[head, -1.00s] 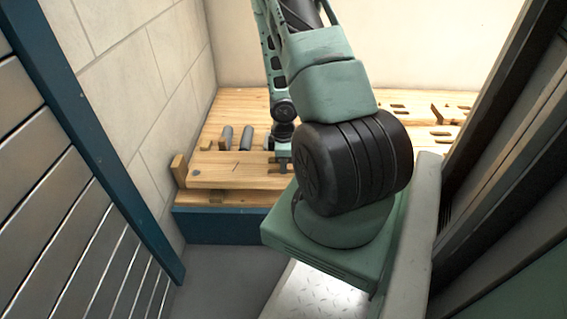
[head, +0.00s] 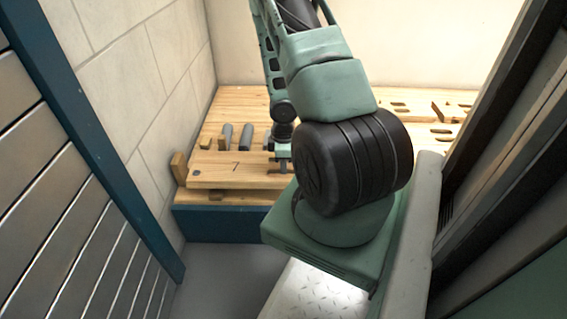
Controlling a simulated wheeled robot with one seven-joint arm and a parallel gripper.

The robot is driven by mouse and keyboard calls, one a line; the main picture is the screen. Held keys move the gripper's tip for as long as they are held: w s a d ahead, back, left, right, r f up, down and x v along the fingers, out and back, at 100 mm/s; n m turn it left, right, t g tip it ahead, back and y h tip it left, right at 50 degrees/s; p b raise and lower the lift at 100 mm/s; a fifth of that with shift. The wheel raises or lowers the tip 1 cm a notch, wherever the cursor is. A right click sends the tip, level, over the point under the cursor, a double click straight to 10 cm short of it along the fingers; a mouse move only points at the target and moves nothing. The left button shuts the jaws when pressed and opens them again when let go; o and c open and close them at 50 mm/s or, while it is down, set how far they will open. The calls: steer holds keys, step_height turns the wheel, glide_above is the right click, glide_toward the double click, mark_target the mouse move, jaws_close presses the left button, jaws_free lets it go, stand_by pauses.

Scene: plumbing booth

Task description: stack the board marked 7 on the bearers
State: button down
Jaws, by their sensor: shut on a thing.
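A wooden board (head: 218,171) with a dark mark that looks like a 7 and a dark round spot at its left end lies level near the bench's front left edge. My gripper (head: 282,165) is shut on this board, toward the right of its visible part; the fingertips are small and partly hidden. A wooden bearer piece (head: 217,193) shows under the board's front edge. Whether the board touches it I cannot tell. The board's right end is hidden behind my arm.
The wooden bench (head: 235,105) has a blue front (head: 215,224). An upright wooden block (head: 179,168) stands at the board's left end. Grey cylinders (head: 226,136) lie behind the board. Slotted wooden pieces (head: 450,110) lie at the right. A tiled wall bounds the left.

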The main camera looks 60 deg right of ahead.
steer(key=shift+f+b, duration=0.65)
steer(key=shift+f, duration=0.55)
stand_by(0.7)
steer(key=c, duration=1.2)
jaws_free()
step_height(320, 180, up, 17)
steer(key=p, duration=1.4)
steer(key=shift+r+p, duration=0.2)
steer(key=shift+p, duration=0.1)
steer(key=shift+w, duration=0.1)
